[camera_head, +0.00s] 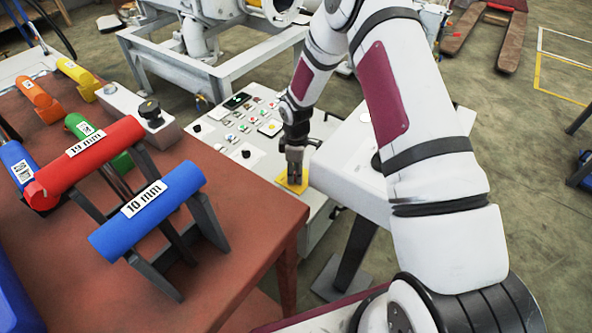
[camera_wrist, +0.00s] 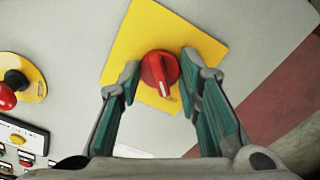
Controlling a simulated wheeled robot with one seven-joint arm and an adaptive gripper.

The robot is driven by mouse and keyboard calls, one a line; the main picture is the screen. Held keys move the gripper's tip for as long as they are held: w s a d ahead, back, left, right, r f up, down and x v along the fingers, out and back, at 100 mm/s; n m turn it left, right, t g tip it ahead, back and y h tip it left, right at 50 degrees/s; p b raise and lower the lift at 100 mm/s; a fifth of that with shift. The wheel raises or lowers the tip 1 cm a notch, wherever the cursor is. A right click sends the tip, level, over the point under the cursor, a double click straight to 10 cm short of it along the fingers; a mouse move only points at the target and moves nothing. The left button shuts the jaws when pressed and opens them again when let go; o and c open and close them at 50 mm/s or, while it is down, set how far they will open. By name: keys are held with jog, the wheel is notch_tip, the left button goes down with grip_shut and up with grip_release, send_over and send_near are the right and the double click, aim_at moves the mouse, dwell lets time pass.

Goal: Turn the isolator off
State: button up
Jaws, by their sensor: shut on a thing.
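The isolator is a round red knob (camera_wrist: 158,70) on a yellow square plate (camera_wrist: 135,42) on the grey control panel. In the wrist view its pale pointer mark points down towards the picture's bottom. My gripper (camera_wrist: 160,76) is shut on the knob, with one green-padded finger at its left and one at its right. In the head view my gripper (camera_head: 294,180) reaches down to the yellow plate (camera_head: 292,188) at the panel's near end, and the knob is hidden behind the fingers.
The panel (camera_head: 235,128) carries several buttons and lights. A red emergency button (camera_wrist: 5,97) on a yellow disc lies left in the wrist view. A brown table (camera_head: 225,195) with coloured handled tools, including a red one (camera_head: 90,160) and a blue one (camera_head: 145,212), stands left of the panel.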

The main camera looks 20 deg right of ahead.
dwell(0.4)
jog(key=o, duration=1.1)
jog(key=shift+o, duration=0.2)
jog(key=shift+r, duration=0.1)
notch_tip(320, 180, up, 12)
